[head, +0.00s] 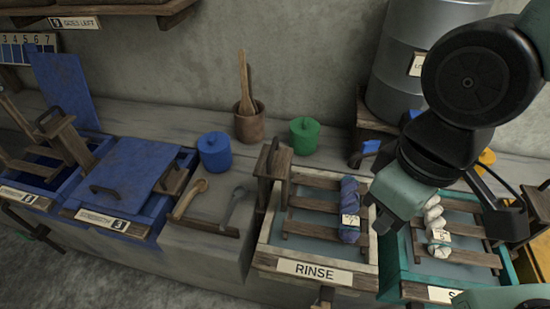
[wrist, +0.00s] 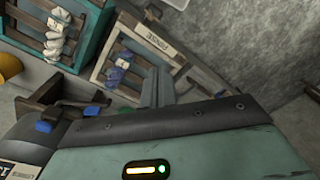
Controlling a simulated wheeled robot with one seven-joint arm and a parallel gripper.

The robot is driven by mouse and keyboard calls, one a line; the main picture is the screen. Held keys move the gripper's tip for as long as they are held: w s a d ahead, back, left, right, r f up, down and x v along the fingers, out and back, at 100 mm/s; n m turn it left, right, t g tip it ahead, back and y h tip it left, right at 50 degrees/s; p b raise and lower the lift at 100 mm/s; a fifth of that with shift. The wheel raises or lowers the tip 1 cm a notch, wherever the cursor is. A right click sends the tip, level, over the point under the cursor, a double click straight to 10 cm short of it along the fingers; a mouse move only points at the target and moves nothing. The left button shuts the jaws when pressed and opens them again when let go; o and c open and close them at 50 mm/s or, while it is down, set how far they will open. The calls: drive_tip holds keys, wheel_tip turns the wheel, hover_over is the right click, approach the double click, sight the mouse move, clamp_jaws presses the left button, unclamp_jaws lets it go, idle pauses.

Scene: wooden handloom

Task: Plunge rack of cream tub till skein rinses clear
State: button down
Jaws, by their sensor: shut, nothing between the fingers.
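The cream tub (head: 262,250), labelled RINSE, stands at the centre right and holds water. Its slatted wooden rack (head: 312,231) sits in the tub with a wooden upright at the left end. A blue-violet skein (head: 349,205) with a paper tag lies across the rack's slats; it also shows in the wrist view (wrist: 119,68). My gripper (head: 380,222) is shut and empty, above the tub's right side and apart from the rack. In the wrist view its fingers (wrist: 156,84) are together. I cannot tell how clear the water is.
A teal tub (head: 388,268) with a white skein (head: 435,222) stands just right. Left are a stone block (head: 205,222) with two handled tools and a lidded blue vat (head: 120,180).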

idle(0.4)
drive_tip(key=c, duration=2)
unclamp_jaws()
drive_tip(key=o, duration=0.5)
drive_tip(key=shift+w+a, duration=0.25)
drive_tip(key=shift+o, duration=0.2)
drive_tip(key=w+a+r+m+b, duration=0.1)
drive_tip(key=w+a+m, duration=0.1)
drive_tip(key=w+a, duration=0.2)
drive_tip(key=w+a+r+m+y+b, duration=0.1)
drive_tip(key=w+a+m, duration=0.2)
drive_tip(key=w, duration=0.6)
drive_tip(key=shift+w+a+r, duration=0.25)
drive_tip(key=shift+a+r, duration=0.05)
drive_tip(key=shift+a, duration=0.05)
drive_tip(key=m+b, duration=0.1)
drive_tip(key=m, duration=0.4)
hover_over(274, 146)
drive_tip(key=d, duration=0.3)
drive_tip(key=shift+y, duration=0.3)
drive_tip(key=a+f+p, duration=0.1)
drive_tip(key=f, duration=0.4)
drive_tip(key=a+f+p, duration=0.1)
drive_tip(key=f, duration=0.4)
drive_tip(key=f+p, duration=0.1)
drive_tip(key=f, duration=0.5)
drive_tip(key=shift+a, duration=0.4)
clamp_jaws()
